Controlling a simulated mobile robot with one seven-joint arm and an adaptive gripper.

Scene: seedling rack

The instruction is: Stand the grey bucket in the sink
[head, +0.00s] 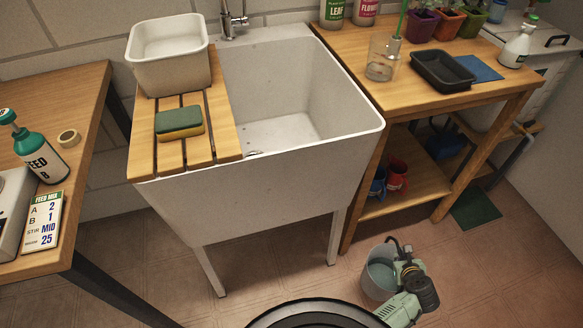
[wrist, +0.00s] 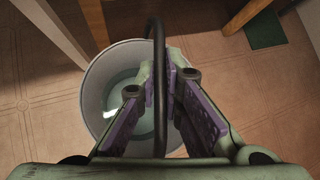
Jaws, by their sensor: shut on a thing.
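The grey bucket (head: 379,277) is upright at or near floor level, in front of the sink's right leg; I cannot tell if it touches the floor. In the wrist view the bucket (wrist: 95,100) shows a bluish, shiny inside that looks like some water. Its dark handle stands up and passes between the purple-padded fingers of my gripper (wrist: 165,95). My gripper (head: 398,250) is shut on that handle above the bucket. The white sink (head: 300,160) stands behind and above, its right part open and empty, its left part covered by a slatted wooden board (head: 225,130).
On the board are a white basin (head: 168,75) and a green-yellow sponge (head: 180,122). The right wooden bench (head: 440,98) holds a glass jar, a black tray and pots, with red and blue cups on its lower shelf. A left table (head: 75,110) holds bottles.

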